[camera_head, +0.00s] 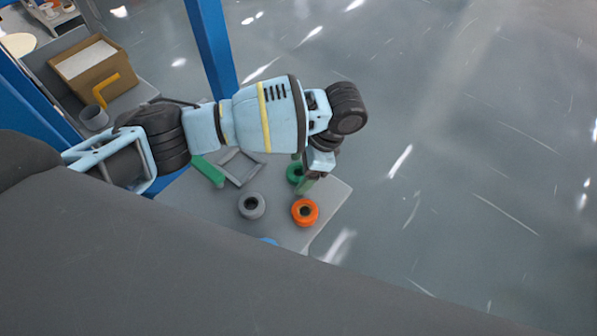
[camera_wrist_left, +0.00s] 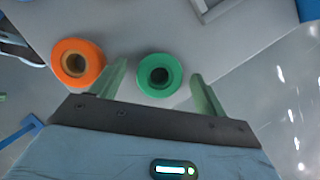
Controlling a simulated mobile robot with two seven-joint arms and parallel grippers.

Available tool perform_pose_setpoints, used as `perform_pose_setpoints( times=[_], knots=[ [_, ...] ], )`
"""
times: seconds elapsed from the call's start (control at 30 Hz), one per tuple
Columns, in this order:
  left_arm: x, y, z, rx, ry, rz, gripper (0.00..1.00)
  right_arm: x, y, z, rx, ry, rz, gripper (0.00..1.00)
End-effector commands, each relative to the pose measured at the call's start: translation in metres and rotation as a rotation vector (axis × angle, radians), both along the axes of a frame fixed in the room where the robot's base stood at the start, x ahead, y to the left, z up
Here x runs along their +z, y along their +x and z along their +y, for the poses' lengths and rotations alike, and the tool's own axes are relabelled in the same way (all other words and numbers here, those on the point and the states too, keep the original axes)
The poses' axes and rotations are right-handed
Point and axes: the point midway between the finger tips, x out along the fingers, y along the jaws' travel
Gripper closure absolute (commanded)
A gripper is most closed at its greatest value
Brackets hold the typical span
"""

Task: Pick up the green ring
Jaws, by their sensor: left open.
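The green ring (camera_wrist_left: 160,75) lies on the grey table (camera_wrist_left: 213,50), in the left wrist view between and just beyond the fingertips of my left gripper (camera_wrist_left: 157,76). In the head view the green ring (camera_head: 294,173) is partly hidden by my left arm and gripper (camera_head: 304,182). The gripper's green fingers are spread apart and hold nothing. I cannot tell whether the fingers touch the ring. My right gripper is not in view.
An orange ring (camera_head: 305,212) lies close to the green ring, and a grey ring (camera_head: 252,205) lies to its left. A grey square frame (camera_head: 240,168) and a green bar (camera_head: 208,171) are behind. A blue post (camera_head: 211,45) stands beyond. The table edge is near on the right.

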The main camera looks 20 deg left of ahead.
Motion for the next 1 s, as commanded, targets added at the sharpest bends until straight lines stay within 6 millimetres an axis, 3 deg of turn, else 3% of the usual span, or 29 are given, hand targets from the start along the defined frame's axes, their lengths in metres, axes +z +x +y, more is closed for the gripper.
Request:
perform_pose_setpoints(
  times=[0.07,0.43,0.77,1.0],
  knots=[
    [0.001,0.000,0.000,0.000,0.000,0.000,0.25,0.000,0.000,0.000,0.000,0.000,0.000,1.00],
    [0.001,0.000,0.000,-0.001,0.000,0.000,0.74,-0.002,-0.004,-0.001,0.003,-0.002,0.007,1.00],
    [0.006,0.001,-0.001,0.000,-0.001,-0.002,0.74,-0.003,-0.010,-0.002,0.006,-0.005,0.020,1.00],
    [0.043,0.002,-0.001,0.000,-0.001,-0.007,0.74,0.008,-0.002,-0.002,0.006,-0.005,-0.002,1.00]
  ],
)
